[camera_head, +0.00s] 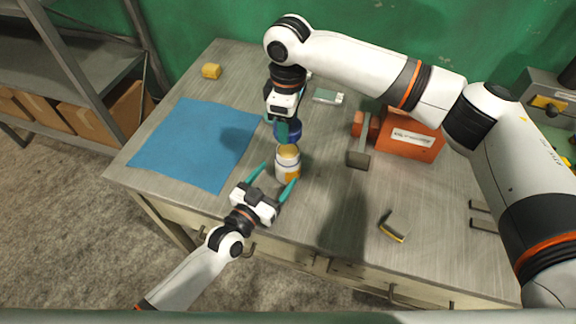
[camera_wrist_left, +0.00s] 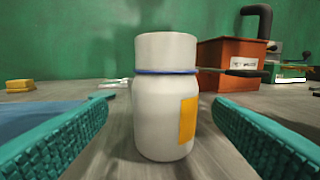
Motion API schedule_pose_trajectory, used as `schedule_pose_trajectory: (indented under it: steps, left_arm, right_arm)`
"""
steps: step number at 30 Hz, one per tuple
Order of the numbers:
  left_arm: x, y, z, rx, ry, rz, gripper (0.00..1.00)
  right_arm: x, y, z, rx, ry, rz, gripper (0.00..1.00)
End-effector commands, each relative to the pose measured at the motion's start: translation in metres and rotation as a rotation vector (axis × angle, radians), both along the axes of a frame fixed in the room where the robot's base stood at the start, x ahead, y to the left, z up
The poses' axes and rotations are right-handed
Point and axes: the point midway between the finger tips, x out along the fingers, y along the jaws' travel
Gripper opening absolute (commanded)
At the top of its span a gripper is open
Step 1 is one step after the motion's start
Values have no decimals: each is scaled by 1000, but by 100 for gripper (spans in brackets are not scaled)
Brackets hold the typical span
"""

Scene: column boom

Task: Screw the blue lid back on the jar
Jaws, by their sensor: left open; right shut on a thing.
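The white jar (camera_head: 288,170) stands upright on the workbench, its top uncovered and tan inside. In the left wrist view the jar (camera_wrist_left: 163,115) shows a wide white upper part, a thin blue ring below it and an orange label. My left gripper (camera_head: 281,174) is open, with its teal fingers on either side of the jar and apart from it. My right gripper (camera_head: 280,129) points down and is shut on the blue lid (camera_head: 291,131), which appears just beyond the jar's top in the head view. The lid is out of sight in the left wrist view.
A blue mat (camera_head: 192,146) lies left, with a yellow block (camera_head: 211,71) behind it. An orange box (camera_head: 409,138) and a grey-headed tool (camera_head: 360,152) stand right. A small yellow-and-black tool (camera_head: 392,229) lies near the front. The bench between it and the jar looks clear.

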Motion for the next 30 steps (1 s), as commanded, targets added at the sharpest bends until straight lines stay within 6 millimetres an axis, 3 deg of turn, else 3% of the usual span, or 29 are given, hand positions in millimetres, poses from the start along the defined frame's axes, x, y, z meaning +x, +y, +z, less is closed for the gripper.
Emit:
schedule_pose_trajectory:
  steps: [3, 9, 23, 30]
  left_arm:
    - [20, -13, 0, -1, -1, 0, 75]
    - [42, -26, 0, 1, -1, 0, 75]
    - [49, -31, 0, 1, 1, 0, 75]
    - [49, -31, 0, 1, 1, 0, 36]
  right_arm:
    - [0, 0, 0, 0, 0, 0, 34]
    - [0, 0, 0, 0, 0, 0, 34]
    - [0, 0, 0, 0, 0, 0, 34]
    - [0, 0, 0, 0, 0, 0, 34]
